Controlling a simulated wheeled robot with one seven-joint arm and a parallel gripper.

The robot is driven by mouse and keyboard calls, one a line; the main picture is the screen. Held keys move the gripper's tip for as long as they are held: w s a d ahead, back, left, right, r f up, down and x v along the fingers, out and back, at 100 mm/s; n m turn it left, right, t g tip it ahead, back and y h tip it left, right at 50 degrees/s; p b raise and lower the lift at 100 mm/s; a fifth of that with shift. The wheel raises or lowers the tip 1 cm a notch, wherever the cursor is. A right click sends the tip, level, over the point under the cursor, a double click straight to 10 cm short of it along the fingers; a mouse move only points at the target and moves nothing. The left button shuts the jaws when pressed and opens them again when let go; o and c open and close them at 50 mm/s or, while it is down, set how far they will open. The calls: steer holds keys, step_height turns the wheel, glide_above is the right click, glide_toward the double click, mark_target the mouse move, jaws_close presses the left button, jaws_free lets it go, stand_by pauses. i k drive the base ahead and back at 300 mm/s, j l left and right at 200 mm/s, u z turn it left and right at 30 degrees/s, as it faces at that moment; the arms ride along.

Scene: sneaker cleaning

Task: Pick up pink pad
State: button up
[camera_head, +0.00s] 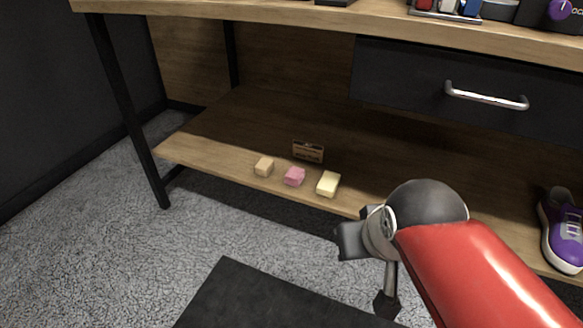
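The pink pad (294,176) is a small block on the front part of the low wooden shelf. A tan block (264,166) lies to its left and a pale yellow block (328,184) to its right, each with a small gap. My gripper (366,272) is in front of the shelf, to the right of and nearer than the pink pad, and apart from it. Two grey finger parts show with a wide space between them, and nothing is seen between them.
A small brown box (308,152) stands just behind the blocks. A purple sneaker (563,230) is at the shelf's right end. The desktop and a dark drawer (470,88) overhang the shelf (205,150). A black table leg (128,110) stands at left. A dark mat (265,300) lies on grey carpet.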

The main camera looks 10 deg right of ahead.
mark_target(294, 176)
steer(key=k+l, duration=0.1)
steer(key=k, duration=0.85)
steer(key=i+j, duration=0.3)
steer(key=i, duration=0.2)
steer(key=i+j+u, duration=0.1)
steer(key=i+j, duration=0.2)
steer(key=i, duration=0.2)
steer(key=i+j, duration=0.25)
steer(key=i, duration=0.25)
